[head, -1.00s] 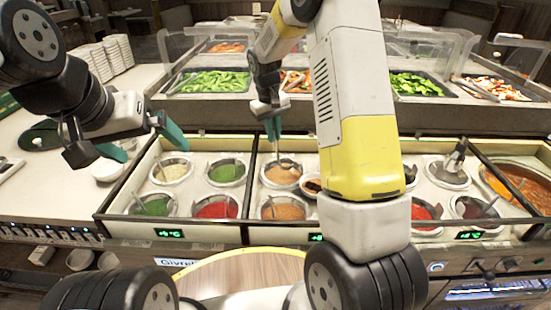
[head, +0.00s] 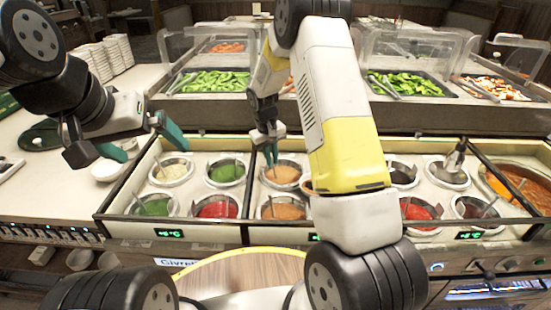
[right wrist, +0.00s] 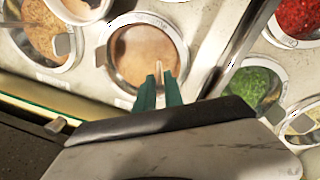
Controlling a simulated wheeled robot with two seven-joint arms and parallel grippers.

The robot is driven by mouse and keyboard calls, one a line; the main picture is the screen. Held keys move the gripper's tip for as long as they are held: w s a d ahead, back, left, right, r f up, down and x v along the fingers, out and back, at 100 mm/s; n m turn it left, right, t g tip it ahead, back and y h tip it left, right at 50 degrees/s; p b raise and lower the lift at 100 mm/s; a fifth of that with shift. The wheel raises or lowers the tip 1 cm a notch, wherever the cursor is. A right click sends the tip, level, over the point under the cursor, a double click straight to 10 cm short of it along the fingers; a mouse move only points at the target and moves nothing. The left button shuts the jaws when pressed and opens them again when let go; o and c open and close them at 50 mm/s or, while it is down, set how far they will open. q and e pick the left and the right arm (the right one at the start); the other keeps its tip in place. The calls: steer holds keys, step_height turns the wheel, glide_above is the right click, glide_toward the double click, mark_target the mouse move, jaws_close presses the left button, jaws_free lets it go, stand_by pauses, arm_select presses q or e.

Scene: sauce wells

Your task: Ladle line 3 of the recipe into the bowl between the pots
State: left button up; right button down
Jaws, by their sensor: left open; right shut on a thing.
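My right gripper (head: 271,160) is shut over the back-row pot of tan sauce (head: 284,174). In the right wrist view its teal fingers (right wrist: 158,90) close on a thin pale ladle handle (right wrist: 159,68), which stands in the tan sauce (right wrist: 138,48). The ladle's head is hidden. A bowl between the pots (head: 307,187) shows only as a sliver beside my right forearm; a white rim in the right wrist view (right wrist: 77,14) may be it. My left gripper (head: 140,142) is open and empty at the left, above the counter. No readable recipe is in view.
Other pots hold red (head: 217,208), green (head: 227,172) and tan (head: 284,208) sauces, several with ladles. A white bowl (head: 106,171) stands on the left counter. Trays of vegetables (head: 212,82) lie behind a raised ledge. My right forearm hides the middle pots.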

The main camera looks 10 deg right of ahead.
steer(key=shift+f, duration=0.35)
stand_by(0.6)
steer(key=c, duration=0.7)
jaws_free()
steer(key=shift+r, duration=4.55)
steer(key=shift+r, duration=0.2)
steer(key=s+d+r+m+t+y, duration=0.2)
steer(key=s+r+t+y, duration=0.15)
steer(key=s+r, duration=1.65)
steer(key=s, duration=0.3)
steer(key=s+t, duration=0.1)
steer(key=s, duration=0.3)
steer(key=s+m+t, duration=0.1)
steer(key=s, duration=0.3)
steer(key=shift+a+r, duration=0.2)
steer(key=shift+a, duration=0.05)
